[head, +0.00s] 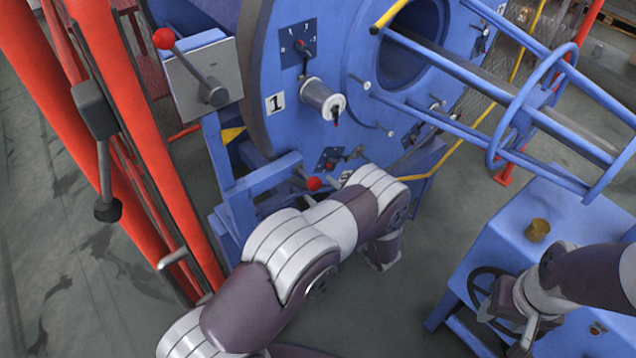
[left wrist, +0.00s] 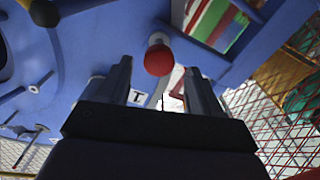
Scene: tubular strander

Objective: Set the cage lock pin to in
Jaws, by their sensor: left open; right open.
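A red ball knob on a short pale rod, which I take to be the cage lock pin, shows in the left wrist view (left wrist: 158,59) and low on the blue frame in the head view (head: 314,183). My left gripper (left wrist: 158,68) is open, with the knob between and beyond its fingertips in the picture; I cannot tell whether they touch. Its fingers are hidden by my left arm in the head view. My right gripper (head: 512,328) is open and empty, beside the blue cabinet at lower right. Whether the pin is in or out is unclear.
A grey box (head: 205,80) with a red-knobbed lever stands left. Red posts (head: 150,150) rise further left. A handwheel (head: 480,295) is on the blue cabinet (head: 520,230).

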